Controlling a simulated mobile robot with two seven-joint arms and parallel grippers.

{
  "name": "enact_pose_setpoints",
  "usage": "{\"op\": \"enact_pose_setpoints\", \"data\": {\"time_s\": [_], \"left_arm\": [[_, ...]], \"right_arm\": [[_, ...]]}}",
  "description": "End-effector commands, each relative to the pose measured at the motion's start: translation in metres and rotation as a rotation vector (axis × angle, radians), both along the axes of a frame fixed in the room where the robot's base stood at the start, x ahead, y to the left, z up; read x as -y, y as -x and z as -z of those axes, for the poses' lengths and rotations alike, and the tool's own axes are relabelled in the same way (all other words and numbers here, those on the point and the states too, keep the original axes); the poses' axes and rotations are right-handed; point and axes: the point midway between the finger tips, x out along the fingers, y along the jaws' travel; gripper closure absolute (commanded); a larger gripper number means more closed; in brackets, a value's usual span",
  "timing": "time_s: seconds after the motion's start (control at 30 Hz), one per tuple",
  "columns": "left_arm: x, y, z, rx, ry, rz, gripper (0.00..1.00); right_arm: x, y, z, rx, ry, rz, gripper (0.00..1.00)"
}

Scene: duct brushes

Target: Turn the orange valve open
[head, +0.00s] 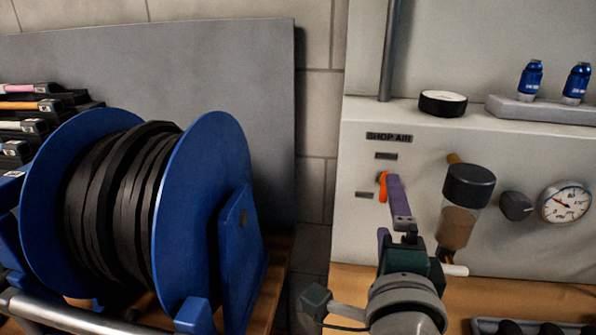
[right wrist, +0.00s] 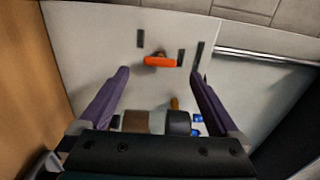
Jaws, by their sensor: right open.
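The orange valve handle (head: 383,187) sits on the pale panel under the "SHOP AIR" label, upright in the head view and partly hidden by a purple finger. It also shows in the right wrist view (right wrist: 160,62), lying crosswise just beyond and between the fingertips. My right gripper (head: 387,208) is in front of the panel at the valve; its purple fingers are spread wide in the right wrist view (right wrist: 160,75), with nothing between them. I cannot tell whether a finger touches the handle. My left gripper is not in view.
A dark-capped filter bowl (head: 468,192), a black knob (head: 515,206) and a pressure gauge (head: 565,203) sit right of the valve. A black round puck (head: 442,103) and blue fittings (head: 531,80) rest on the ledge above. A blue hose reel (head: 205,210) stands left.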

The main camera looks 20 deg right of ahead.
Motion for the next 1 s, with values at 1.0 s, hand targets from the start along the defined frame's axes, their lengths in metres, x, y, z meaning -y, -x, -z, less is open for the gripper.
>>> {"op": "enact_pose_setpoints", "data": {"time_s": [1.0], "left_arm": [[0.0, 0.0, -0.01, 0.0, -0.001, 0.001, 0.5]], "right_arm": [[-0.047, 0.025, -0.01, -0.058, 0.093, -0.184, 0.03]]}}
